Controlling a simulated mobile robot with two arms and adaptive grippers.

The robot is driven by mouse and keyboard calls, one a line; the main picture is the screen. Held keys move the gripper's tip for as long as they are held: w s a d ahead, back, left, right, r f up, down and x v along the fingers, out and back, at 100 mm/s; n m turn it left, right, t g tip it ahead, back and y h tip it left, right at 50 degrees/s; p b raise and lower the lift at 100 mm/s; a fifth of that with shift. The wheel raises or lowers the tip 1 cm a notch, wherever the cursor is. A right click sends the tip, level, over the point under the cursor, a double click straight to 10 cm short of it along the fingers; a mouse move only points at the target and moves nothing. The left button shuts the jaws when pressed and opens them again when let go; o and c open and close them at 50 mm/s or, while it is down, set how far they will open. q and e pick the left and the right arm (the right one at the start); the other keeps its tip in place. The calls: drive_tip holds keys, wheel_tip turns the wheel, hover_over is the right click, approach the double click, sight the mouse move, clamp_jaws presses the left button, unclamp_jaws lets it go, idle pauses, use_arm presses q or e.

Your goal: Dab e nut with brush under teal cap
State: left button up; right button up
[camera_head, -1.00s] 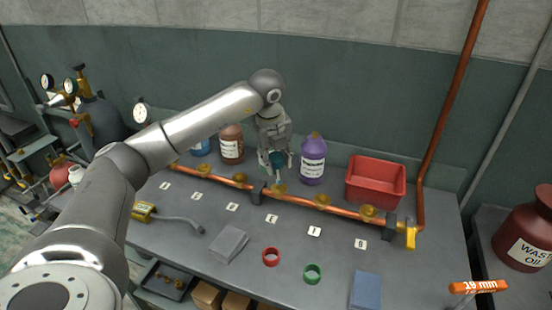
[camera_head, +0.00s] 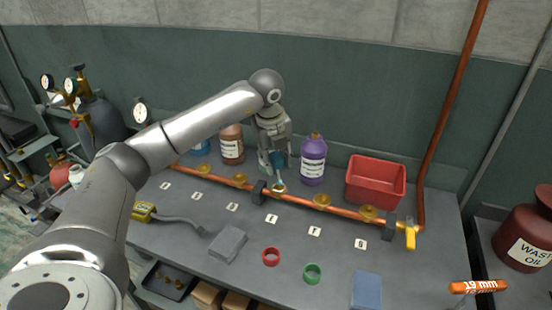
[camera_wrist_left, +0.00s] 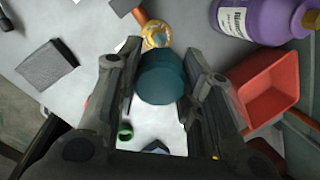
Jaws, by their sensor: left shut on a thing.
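My left gripper (camera_head: 277,160) is shut on the teal cap (camera_head: 279,157), above the copper pipe at the back of the bench. In the left wrist view the teal cap (camera_wrist_left: 161,78) sits between my fingers (camera_wrist_left: 160,90). The brush under the cap is mostly hidden; its tip appears close to a brass nut (camera_head: 279,188) on the pipe. That nut (camera_wrist_left: 155,36) shows just beyond the cap in the wrist view. I cannot tell if the brush touches it. The nearest letter card (camera_head: 271,218) is too small to read surely. My right gripper is not in view.
Other brass nuts (camera_head: 322,200) line the copper pipe (camera_head: 300,199). Behind it stand a purple bottle (camera_head: 313,162), a brown bottle (camera_head: 232,148) and a red bin (camera_head: 375,184). A grey block (camera_head: 228,243), red ring (camera_head: 271,257) and green ring (camera_head: 312,273) lie in front.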

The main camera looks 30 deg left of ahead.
use_arm(q)
drive_tip(key=shift+r+p, duration=2.25)
drive_tip(key=shift+r, duration=1.2)
